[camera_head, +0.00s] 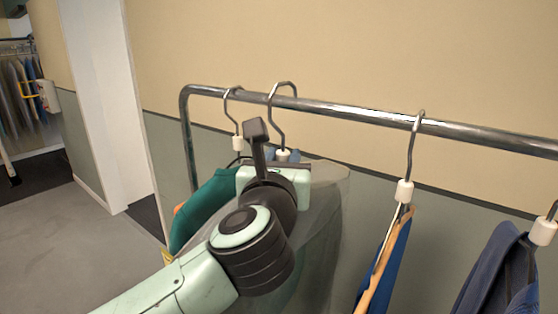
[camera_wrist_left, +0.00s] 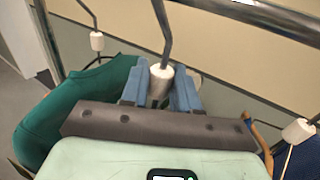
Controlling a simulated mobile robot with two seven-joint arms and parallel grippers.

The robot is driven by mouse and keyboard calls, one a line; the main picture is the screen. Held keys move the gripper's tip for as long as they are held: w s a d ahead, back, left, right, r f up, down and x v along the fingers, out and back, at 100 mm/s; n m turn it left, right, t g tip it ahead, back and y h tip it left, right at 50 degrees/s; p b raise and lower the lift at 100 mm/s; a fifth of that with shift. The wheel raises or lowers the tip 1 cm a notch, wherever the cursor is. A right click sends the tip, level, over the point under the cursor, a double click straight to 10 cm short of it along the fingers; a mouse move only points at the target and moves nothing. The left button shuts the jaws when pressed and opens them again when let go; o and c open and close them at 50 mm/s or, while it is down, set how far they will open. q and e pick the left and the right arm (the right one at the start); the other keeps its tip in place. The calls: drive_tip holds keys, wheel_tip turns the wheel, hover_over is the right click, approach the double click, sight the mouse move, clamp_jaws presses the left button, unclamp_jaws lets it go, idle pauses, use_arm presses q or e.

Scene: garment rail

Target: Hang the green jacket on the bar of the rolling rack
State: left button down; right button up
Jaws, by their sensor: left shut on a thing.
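My left gripper (camera_wrist_left: 158,92) is shut on the white collar (camera_wrist_left: 160,78) of a hanger hook. That hook (camera_head: 283,84) rises at the bar (camera_head: 350,112) of the rolling rack, its top a little above the tube. I cannot tell whether it rests on the bar. The green jacket (camera_head: 207,205) hangs to the left of and below my left gripper; it also shows in the left wrist view (camera_wrist_left: 65,112). Its shoulder slopes up toward the held collar, and my wrist hides the join. My right gripper is not in view.
Another hook (camera_head: 233,100) hangs on the bar just left of the held one. A grey see-through garment (camera_head: 325,205) is behind my arm. To the right hang a wooden hanger with blue cloth (camera_head: 388,262) and a dark blue garment (camera_head: 497,275). Bar between the middle hooks is free.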

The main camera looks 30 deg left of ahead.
use_arm(q)
drive_tip(key=shift+w+d+r+p, duration=0.15)
drive_tip(key=shift+w+p, duration=0.15)
drive_tip(key=shift+w, duration=0.6)
drive_tip(key=shift+w+d+p, duration=0.1)
drive_tip(key=shift+w+p, duration=0.2)
drive_tip(key=shift+w, duration=0.6)
drive_tip(key=shift+w+d+p, duration=0.15)
drive_tip(key=shift+w+p, duration=0.25)
drive_tip(key=shift+w, duration=0.55)
drive_tip(key=shift+w+d+p, duration=0.15)
drive_tip(key=shift+w+p, duration=0.2)
drive_tip(key=shift+w, duration=0.6)
drive_tip(key=shift+w+f+b, duration=0.2)
drive_tip(key=shift+f+b, duration=0.35)
drive_tip(key=shift+f, duration=0.25)
drive_tip(key=shift+s+f+b, duration=0.25)
drive_tip(key=shift+s+b, duration=0.05)
drive_tip(key=shift+s, duration=0.05)
drive_tip(key=shift+w+f, duration=0.15)
drive_tip(key=shift+f, duration=0.05)
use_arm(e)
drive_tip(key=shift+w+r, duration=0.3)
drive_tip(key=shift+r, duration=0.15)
